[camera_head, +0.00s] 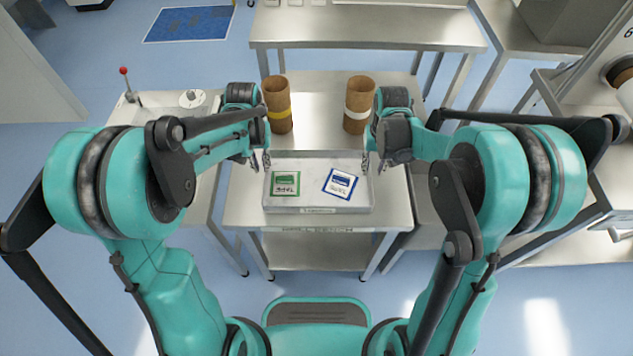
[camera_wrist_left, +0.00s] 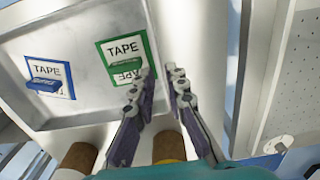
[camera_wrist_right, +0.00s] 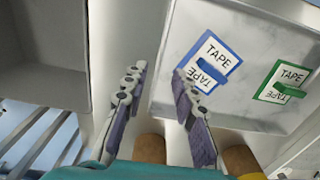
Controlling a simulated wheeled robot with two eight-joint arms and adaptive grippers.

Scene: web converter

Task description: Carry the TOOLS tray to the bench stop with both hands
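The metal tray (camera_head: 311,180) sits on the steel bench (camera_head: 235,205), with a small unreadable label on its front wall. In it lie a green TAPE card (camera_head: 285,184) and a blue TAPE card (camera_head: 340,183). My left gripper (camera_head: 260,160) is at the tray's left wall; in the left wrist view its fingers (camera_wrist_left: 161,72) stand apart around that wall's line. My right gripper (camera_head: 372,163) is at the right wall; in the right wrist view its fingers (camera_wrist_right: 158,74) are also apart, near the wall. Contact cannot be told. I cannot pick out the bench stop.
Two brown tubes stand behind the tray, one with a yellow band (camera_head: 277,105), one with a white band (camera_head: 358,105). A long steel table (camera_head: 370,28) is further back. A side surface with a red-knobbed lever (camera_head: 125,80) is at left. Bench top between the tubes is clear.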

